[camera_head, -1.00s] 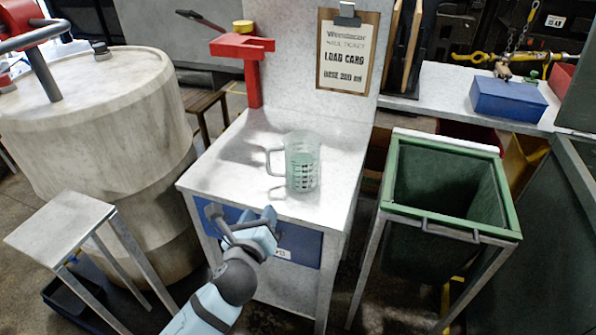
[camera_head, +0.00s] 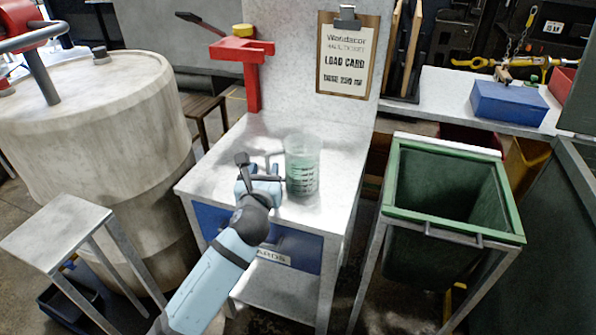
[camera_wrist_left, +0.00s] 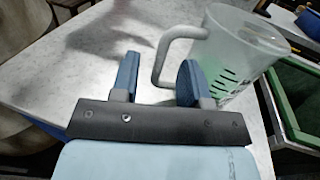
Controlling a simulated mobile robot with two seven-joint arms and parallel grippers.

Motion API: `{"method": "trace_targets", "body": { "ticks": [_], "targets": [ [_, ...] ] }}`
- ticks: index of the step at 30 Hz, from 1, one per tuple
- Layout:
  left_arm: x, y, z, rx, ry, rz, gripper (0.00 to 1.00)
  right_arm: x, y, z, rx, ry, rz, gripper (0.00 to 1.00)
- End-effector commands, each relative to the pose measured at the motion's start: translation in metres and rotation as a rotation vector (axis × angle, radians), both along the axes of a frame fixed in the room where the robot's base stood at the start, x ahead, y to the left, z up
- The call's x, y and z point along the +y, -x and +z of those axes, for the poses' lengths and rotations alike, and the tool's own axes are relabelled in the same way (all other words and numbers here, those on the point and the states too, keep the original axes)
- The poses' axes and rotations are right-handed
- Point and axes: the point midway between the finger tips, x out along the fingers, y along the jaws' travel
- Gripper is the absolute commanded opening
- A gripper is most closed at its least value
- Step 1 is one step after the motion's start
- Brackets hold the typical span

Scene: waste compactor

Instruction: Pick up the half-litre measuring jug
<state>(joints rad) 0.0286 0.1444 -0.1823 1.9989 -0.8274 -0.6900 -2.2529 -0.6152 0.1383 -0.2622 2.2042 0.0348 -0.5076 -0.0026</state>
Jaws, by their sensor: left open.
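The measuring jug (camera_head: 303,168) stands upright on the pale worktop (camera_head: 225,165). It is clear, with dark markings and a greenish tint low down. In the left wrist view the jug (camera_wrist_left: 240,50) is at upper right, its handle (camera_wrist_left: 172,52) pointing left. My left gripper (camera_head: 258,172) is at the jug's left, over the worktop. In the wrist view the left gripper (camera_wrist_left: 158,80) is open, and the lower part of the handle comes down between its two blue fingers. I cannot tell whether either finger touches it. My right gripper is not in view.
A red stand (camera_head: 248,70) rises at the back left of the worktop. A clipboard (camera_head: 345,55) hangs on the panel behind. A green-rimmed bin (camera_head: 450,225) stands to the right, and a large pale drum (camera_head: 100,120) to the left. The worktop left of the jug is clear.

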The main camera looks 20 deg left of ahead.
Motion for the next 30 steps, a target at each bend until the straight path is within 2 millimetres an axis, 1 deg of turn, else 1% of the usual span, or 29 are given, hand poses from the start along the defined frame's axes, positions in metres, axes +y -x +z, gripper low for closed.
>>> {"method": "trace_targets", "body": {
  "ticks": [1,3,7,10,16,17,18,20,21,22,30],
  "targets": [
    [0.001,-0.009,-0.004,-0.002,0.001,0.001,0.42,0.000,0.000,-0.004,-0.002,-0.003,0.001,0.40],
    [0.004,-0.020,-0.005,-0.003,0.001,0.000,0.42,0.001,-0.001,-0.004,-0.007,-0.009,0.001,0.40],
    [0.009,-0.034,-0.003,-0.001,0.000,0.001,0.42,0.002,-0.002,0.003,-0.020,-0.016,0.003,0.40],
    [0.010,-0.038,-0.003,0.000,0.001,0.000,0.42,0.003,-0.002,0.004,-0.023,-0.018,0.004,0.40],
    [0.010,-0.038,-0.003,0.000,0.000,-0.001,0.42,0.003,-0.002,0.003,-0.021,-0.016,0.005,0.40],
    [0.010,-0.038,-0.003,0.000,0.000,-0.001,0.35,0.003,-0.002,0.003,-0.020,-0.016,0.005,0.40],
    [0.010,-0.038,-0.003,0.000,0.000,-0.001,0.26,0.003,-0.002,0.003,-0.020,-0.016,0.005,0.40],
    [0.010,-0.038,-0.003,0.000,0.000,-0.001,0.12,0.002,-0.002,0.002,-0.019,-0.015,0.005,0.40],
    [0.010,-0.038,-0.003,0.000,0.000,0.000,0.03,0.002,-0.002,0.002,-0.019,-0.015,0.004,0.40],
    [0.010,-0.038,-0.003,0.000,0.000,0.000,0.00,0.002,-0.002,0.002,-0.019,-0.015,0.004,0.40],
    [0.010,-0.038,-0.001,-0.003,0.000,-0.001,0.00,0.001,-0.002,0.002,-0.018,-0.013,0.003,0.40]
  ]
}}
